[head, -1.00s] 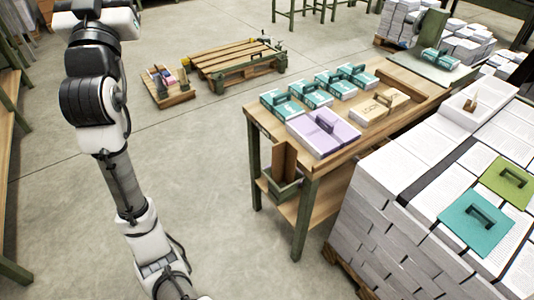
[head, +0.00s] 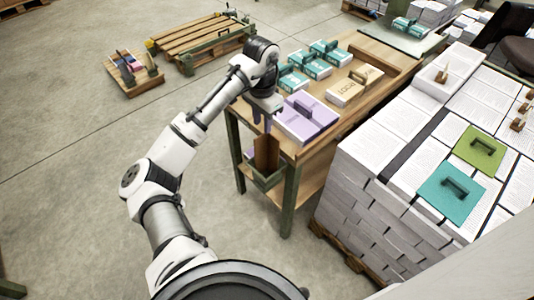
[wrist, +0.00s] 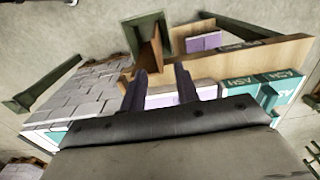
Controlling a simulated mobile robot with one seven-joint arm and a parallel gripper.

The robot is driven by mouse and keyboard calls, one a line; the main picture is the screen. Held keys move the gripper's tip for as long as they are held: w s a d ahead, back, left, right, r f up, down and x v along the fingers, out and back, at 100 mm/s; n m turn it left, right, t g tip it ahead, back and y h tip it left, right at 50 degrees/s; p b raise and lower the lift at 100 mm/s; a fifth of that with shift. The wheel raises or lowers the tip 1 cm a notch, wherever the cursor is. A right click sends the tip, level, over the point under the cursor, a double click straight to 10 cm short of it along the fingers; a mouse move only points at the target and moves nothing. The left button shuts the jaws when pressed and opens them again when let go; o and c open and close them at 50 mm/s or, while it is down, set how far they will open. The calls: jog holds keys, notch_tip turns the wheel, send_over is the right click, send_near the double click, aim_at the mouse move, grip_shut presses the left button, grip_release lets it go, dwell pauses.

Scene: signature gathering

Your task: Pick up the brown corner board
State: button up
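The brown corner board (head: 266,154) stands upright in a green holder (head: 268,181) at the near end of the wooden table. It also shows in the wrist view (wrist: 150,54), rising out of the green holder (wrist: 146,28), beyond my fingertips. My gripper (head: 262,124) is just above and behind the board's top in the head view, beside the purple stack. In the wrist view my gripper (wrist: 160,71) has its two dark fingers apart with nothing held between them. The lower part of the board is hidden in the holder.
The table (head: 310,158) bears a purple stack (head: 306,117), a tan stack (head: 354,87) and several teal stacks (head: 310,66). A large stack of printed sheets (head: 365,190) stands close on the right. A pallet (head: 205,45) lies at the back.

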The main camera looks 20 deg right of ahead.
notch_tip(320, 180, down, 4)
jog(key=shift+f, duration=0.1)
jog(key=shift+s+a+f+p, duration=0.1)
jog(key=shift+f+p, duration=0.4)
jog(key=shift+f, duration=0.8)
jog(key=shift+s+f+p, duration=0.1)
jog(key=shift+f+p, duration=0.4)
jog(key=shift+f, duration=0.75)
grip_shut()
